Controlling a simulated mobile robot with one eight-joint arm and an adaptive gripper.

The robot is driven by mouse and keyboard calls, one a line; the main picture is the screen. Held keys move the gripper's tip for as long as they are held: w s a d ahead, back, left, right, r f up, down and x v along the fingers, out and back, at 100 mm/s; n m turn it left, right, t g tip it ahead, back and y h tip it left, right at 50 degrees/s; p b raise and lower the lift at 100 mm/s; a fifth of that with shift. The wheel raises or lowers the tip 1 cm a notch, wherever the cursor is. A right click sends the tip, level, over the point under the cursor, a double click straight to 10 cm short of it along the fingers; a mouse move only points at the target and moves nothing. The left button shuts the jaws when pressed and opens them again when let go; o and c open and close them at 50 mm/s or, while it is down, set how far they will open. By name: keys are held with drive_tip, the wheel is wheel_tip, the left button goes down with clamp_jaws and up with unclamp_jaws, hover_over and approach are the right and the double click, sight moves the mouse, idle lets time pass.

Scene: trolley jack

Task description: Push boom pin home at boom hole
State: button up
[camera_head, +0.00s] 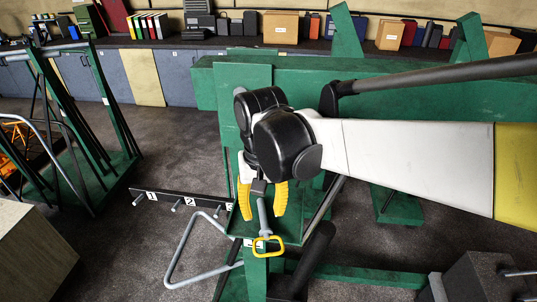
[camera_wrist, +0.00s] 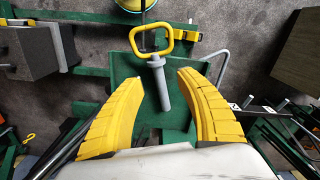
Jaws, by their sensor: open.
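The boom pin has a grey shaft and a yellow loop handle (camera_head: 267,246). In the wrist view its shaft (camera_wrist: 162,88) lies between my finger tips, with the handle (camera_wrist: 152,40) beyond them. My gripper (camera_head: 262,214) points down with its two yellow fingers spread on either side of the shaft. In the wrist view my gripper (camera_wrist: 161,78) is open, with gaps on both sides of the pin. A green plate (camera_wrist: 125,75) shows behind the pin. I cannot make out the boom hole or whether the pin sits in it.
A black bar with pegs and number labels (camera_head: 172,199) is left of my gripper. A bent grey tube (camera_head: 178,262) lies near it. A large green beam (camera_head: 400,110) crosses behind my arm. Green frames (camera_head: 110,110) stand left. Open grey floor (camera_head: 110,235) lies between.

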sight(265, 224)
drive_tip(key=f, duration=0.5)
drive_tip(key=w+f, duration=0.1)
drive_tip(key=f, duration=0.1)
drive_tip(key=shift+d+f+p, duration=0.15)
drive_tip(key=shift+f+p, duration=0.05)
drive_tip(key=shift+p, duration=0.2)
drive_tip(key=shift+s, duration=0.1)
clamp_jaws()
